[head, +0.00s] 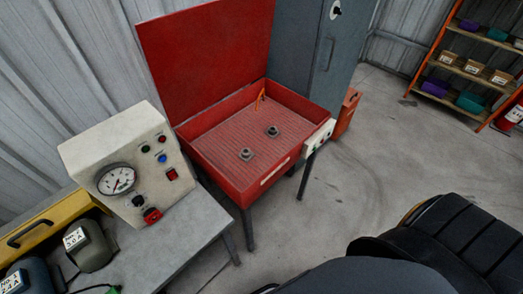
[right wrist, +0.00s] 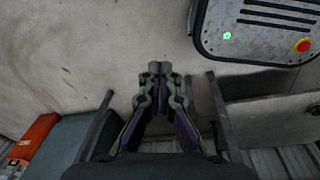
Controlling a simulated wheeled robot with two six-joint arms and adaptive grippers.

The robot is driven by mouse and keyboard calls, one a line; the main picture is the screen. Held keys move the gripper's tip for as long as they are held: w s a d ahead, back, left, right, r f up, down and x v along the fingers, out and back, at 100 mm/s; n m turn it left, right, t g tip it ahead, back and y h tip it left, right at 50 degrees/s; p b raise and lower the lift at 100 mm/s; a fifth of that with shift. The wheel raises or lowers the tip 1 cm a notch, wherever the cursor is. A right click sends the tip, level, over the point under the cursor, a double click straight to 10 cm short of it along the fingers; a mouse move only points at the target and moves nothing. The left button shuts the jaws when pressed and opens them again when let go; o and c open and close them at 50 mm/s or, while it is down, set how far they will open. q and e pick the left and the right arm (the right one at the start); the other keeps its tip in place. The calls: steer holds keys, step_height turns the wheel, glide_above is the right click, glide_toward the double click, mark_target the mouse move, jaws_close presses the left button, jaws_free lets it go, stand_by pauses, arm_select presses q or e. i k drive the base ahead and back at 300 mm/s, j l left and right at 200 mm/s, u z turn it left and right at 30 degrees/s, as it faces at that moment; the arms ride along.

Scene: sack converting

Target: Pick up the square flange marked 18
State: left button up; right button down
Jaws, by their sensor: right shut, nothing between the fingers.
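Two small grey flanges sit apart on the ribbed floor of a red open-lidded basin (head: 268,175) in the head view. One flange (head: 246,154) is nearer the front left, the other flange (head: 272,131) is farther back and right. Any number on them is too small to read. My right gripper (right wrist: 159,70) shows in the right wrist view, shut and empty, with no flange near it. My left gripper is in neither view.
A bench (head: 180,240) with a gauge box (head: 120,165) stands left of the basin. A grey cabinet (head: 315,50) stands behind it. Shelves (head: 470,75) with bins stand at the far right. Open concrete floor (head: 370,140) lies right of the basin.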

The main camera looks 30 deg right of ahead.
mark_target(272, 132)
steer(key=k+l, duration=0.2)
steer(key=l, duration=0.2)
steer(key=k+l, duration=0.2)
steer(key=l, duration=0.2)
steer(key=k+l+u, duration=0.1)
steer(key=l, duration=0.35)
steer(key=k+l, duration=0.55)
steer(key=l, duration=0.25)
steer(key=i+u, duration=0.05)
